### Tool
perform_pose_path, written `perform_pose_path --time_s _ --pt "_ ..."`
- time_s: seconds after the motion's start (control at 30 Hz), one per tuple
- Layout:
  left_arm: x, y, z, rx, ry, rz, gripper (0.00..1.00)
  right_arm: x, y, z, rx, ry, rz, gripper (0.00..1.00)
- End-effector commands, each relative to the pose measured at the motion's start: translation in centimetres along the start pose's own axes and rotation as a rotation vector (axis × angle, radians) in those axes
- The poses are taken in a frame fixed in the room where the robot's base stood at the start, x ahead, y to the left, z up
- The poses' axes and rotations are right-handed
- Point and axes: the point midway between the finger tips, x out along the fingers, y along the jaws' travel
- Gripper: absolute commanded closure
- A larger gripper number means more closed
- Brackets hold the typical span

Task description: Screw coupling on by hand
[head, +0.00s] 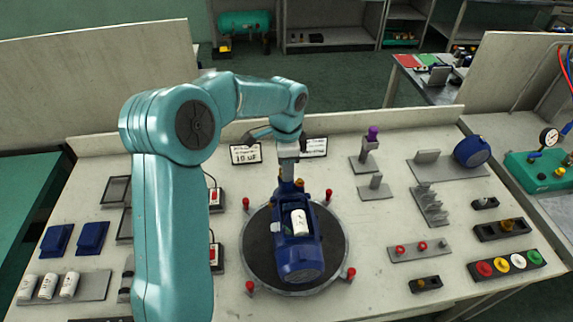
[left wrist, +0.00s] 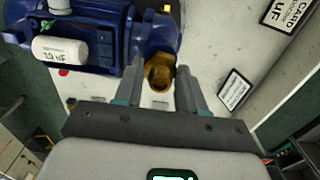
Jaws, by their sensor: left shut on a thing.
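The blue pump (head: 300,262) lies on a round turntable (head: 258,250), with a white capacitor (head: 300,222) on its top. The pump and its capacitor (left wrist: 60,50) also show at the upper left in the left wrist view. My left gripper (head: 287,174) reaches down at the pump's far end. In the left wrist view, its fingers (left wrist: 159,84) are shut on a brass coupling (left wrist: 160,70), which sits at the end of the pump's blue body. I cannot tell how far the coupling is on its thread. My right gripper is out of view.
Red-topped posts (head: 350,273) stand around the turntable's rim. Label cards (head: 246,154) stand behind it. To the right are a stepped grey holder (head: 430,207), a dark block with a brass part (head: 504,229) and a strip of coloured rings (head: 506,264). White capacitors (head: 48,287) lie at left.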

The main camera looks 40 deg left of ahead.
Motion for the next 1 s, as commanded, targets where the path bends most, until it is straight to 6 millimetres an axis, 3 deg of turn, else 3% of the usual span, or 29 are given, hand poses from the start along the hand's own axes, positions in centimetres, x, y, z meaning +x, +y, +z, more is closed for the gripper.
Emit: perform_pose_path --time_s 0.47,0.5,0.6,1.0 --pt "0.47 0.0 0.0 0.0 0.0 0.0 0.91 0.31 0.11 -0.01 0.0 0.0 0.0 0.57" --pt "0.47 0.0 0.0 0.0 0.0 0.0 0.57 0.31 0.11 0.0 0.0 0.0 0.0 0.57" --pt "0.42 0.0 0.0 0.0 0.0 0.0 0.31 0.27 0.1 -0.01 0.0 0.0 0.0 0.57" --pt "-0.16 0.0 0.0 0.0 0.0 0.0 0.31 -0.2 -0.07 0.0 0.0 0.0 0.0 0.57"
